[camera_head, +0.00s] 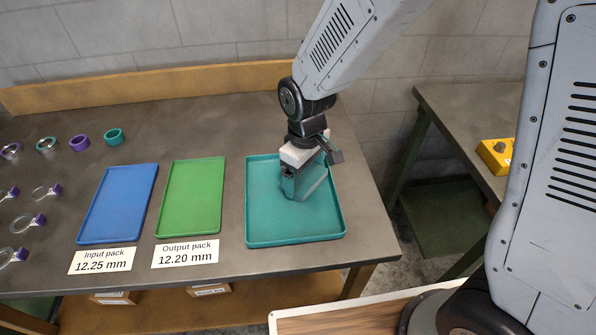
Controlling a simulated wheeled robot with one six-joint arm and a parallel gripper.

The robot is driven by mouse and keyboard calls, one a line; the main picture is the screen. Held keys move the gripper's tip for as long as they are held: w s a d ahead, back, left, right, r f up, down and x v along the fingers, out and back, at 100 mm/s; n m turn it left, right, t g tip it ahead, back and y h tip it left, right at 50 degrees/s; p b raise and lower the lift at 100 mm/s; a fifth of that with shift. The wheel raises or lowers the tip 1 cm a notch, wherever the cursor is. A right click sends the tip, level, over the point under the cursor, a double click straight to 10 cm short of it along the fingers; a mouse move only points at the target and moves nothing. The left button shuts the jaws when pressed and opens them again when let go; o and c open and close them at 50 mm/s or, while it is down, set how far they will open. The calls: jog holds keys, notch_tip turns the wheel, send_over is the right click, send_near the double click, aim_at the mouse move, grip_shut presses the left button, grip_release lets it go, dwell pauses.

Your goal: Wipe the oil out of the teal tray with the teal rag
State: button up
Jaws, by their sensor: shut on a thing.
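The teal tray (270,240) lies on the grey workbench, right of the green tray. My gripper (303,185) reaches down from above into its upper right part. It is shut on a teal block-like thing (314,182), which I take to be the teal rag; the fingers partly cover it. The rag is inside the tray's outline, at or close to its floor; I cannot tell whether it touches. No oil can be made out on the visible tray floor. The floor behind the gripper and rag is hidden.
A green tray (192,197) and a blue tray (118,203) lie to the left, with labels "Output pack" (185,252) and "Input pack" (103,260) in front. Several rings and purple-tagged parts (80,143) lie further left. A yellow box (494,155) stands on another bench at right.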

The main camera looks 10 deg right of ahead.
aim_at(305, 175)
jog(key=shift+r, duration=4.15)
